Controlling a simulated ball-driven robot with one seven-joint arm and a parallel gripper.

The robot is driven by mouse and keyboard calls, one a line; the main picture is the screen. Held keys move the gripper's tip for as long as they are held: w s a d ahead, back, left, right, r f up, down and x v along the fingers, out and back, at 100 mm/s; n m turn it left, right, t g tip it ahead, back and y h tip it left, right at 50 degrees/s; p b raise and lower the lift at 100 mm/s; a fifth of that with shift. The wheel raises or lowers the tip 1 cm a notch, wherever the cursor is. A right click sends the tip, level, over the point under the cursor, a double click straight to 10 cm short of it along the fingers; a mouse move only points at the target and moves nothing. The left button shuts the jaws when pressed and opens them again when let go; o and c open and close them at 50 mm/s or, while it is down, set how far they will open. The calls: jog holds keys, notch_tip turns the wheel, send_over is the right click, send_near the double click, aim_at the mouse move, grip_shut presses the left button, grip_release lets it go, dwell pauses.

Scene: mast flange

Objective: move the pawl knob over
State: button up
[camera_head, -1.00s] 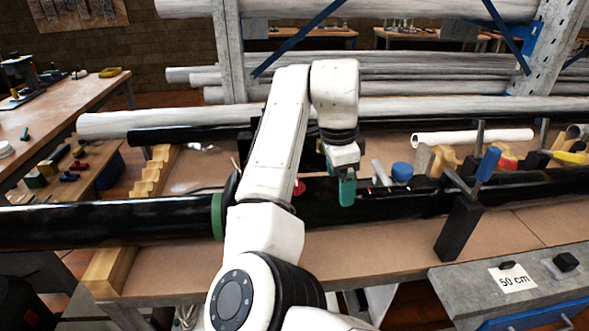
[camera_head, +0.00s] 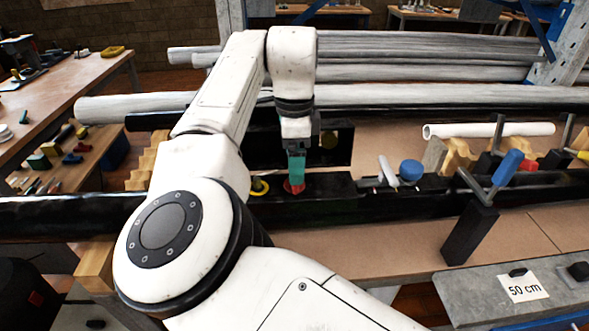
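My gripper (camera_head: 296,171) points down with teal fingertips, over a black block on the bench. A small red knob (camera_head: 291,188) sits at the fingertips, partly hidden by them. It may be the pawl knob, but no label shows. I cannot tell whether the fingers touch it or how far apart they are. A yellow ring-like part (camera_head: 259,187) lies just left of it, partly behind my arm. The black block (camera_head: 330,192) carries the red knob. Behind it stands a dark open box (camera_head: 343,146) with a yellowish round part (camera_head: 329,141) inside.
A blue-capped part (camera_head: 411,170) and a light lever (camera_head: 388,171) stand to the right. Long grey pipes (camera_head: 430,94) lie behind. The bench front (camera_head: 370,240) is clear. My arm hides the left middle.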

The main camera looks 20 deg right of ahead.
jog(key=shift+f, duration=1.95)
jog(key=shift+c, duration=0.2)
jog(key=c, duration=0.7)
jog(key=shift+c, duration=0.2)
